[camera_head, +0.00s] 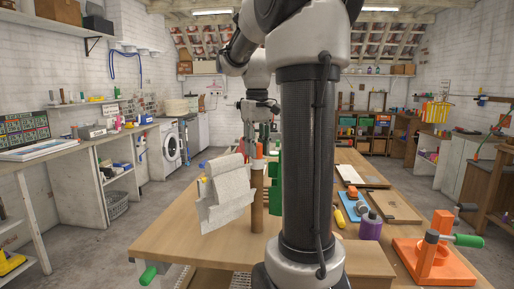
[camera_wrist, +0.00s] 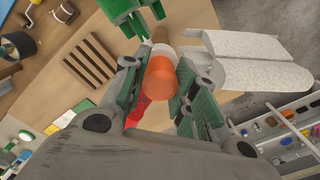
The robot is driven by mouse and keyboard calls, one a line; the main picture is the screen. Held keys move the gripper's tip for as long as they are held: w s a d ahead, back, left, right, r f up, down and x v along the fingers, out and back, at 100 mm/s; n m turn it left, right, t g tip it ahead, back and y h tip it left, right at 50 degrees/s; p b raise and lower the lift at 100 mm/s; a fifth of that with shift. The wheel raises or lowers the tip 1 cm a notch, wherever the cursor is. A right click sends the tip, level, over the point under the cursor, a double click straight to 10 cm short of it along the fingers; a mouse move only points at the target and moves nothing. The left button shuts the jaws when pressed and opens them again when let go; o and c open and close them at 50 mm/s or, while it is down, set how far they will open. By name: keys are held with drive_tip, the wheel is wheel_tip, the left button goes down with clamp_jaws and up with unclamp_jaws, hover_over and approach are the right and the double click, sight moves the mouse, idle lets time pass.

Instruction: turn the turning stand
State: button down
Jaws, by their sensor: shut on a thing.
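What looks like the turning stand (camera_head: 257,200) is an upright brown post on the wooden table, left of my arm's column. An orange piece tops it, and it also shows in the wrist view (camera_wrist: 160,76). A folded white speckled piece (camera_head: 228,192) is beside the post on the left, and a green piece (camera_head: 275,185) is on the right, partly hidden by my column. My gripper (camera_wrist: 158,85) is shut on the orange top, with a finger on either side. It comes down from above in the head view. The foot of the stand is hard to make out.
An orange clamp-like device (camera_head: 435,258) with a green handle, a purple bottle (camera_head: 370,227) and flat wooden boards (camera_head: 360,176) are on the table's right. A slatted wooden rack (camera_wrist: 92,66) lies near the stand. The tabletop front left (camera_head: 185,245) is clear.

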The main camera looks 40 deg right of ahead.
drive_tip(key=m, duration=1)
drive_tip(key=shift+m, duration=0.3)
idle(0.4)
drive_tip(key=c, duration=1.1)
unclamp_jaws()
wheel_tip(320, 180, up, 12)
